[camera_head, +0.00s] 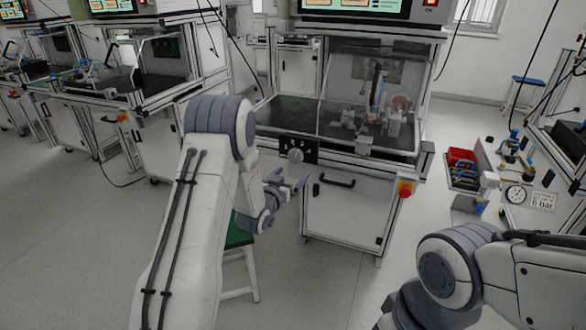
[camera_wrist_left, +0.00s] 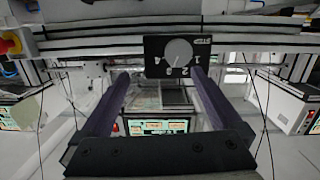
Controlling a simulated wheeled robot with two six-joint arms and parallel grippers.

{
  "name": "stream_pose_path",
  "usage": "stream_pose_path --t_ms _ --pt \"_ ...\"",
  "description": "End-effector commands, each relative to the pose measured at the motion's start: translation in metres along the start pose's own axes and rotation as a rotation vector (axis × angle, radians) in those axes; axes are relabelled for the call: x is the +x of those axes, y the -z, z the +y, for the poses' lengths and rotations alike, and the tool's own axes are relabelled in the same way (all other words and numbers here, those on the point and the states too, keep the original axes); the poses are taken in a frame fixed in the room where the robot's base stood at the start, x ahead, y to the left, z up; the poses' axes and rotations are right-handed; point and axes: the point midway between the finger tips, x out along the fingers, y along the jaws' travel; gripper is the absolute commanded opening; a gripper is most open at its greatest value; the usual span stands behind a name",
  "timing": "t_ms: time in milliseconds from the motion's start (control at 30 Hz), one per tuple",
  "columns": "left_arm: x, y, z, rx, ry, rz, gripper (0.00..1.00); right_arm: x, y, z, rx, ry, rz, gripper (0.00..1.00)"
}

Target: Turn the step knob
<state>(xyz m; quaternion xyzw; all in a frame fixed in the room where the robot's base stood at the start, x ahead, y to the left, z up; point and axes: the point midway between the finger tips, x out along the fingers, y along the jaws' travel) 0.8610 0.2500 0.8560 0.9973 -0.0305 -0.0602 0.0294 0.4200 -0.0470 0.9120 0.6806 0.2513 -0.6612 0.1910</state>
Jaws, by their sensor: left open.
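The step knob (camera_head: 295,155) is a round light-grey dial on a black panel (camera_head: 311,149) at the front edge of the middle test station. In the left wrist view the knob (camera_wrist_left: 178,52) shows beyond the fingertips, with white marks around it on the panel (camera_wrist_left: 153,68). Its pointer direction is too small to tell. My left gripper (camera_head: 297,182) is open and empty, in front of and below the knob, apart from it. Its two dark purple fingers (camera_wrist_left: 160,76) stand wide apart. My right arm shows at lower right, but its gripper is out of view.
A black handle (camera_head: 337,181) and a red-yellow emergency stop button (camera_head: 405,189) sit on the station's front. A green-topped stool (camera_head: 238,237) stands close below my left arm. A red bin (camera_head: 460,157) and a gauge (camera_head: 515,194) lie right. Open floor (camera_head: 60,240) extends left.

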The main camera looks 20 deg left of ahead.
Motion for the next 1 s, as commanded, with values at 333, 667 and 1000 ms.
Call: stream_pose_path --t_ms 333,667,1000 --pt "0.012 -0.007 -0.034 -0.021 0.021 0.125 0.99 0.006 0.0 0.0 0.0 0.0 0.0 0.0" --pt "0.072 0.0 -0.034 -0.022 0.021 0.123 0.99 0.003 0.0 0.0 0.0 0.0 0.0 0.0" --pt "0.099 0.003 -0.035 -0.023 0.021 0.12 0.99 0.002 0.0 0.0 0.0 0.0 0.0 0.0"
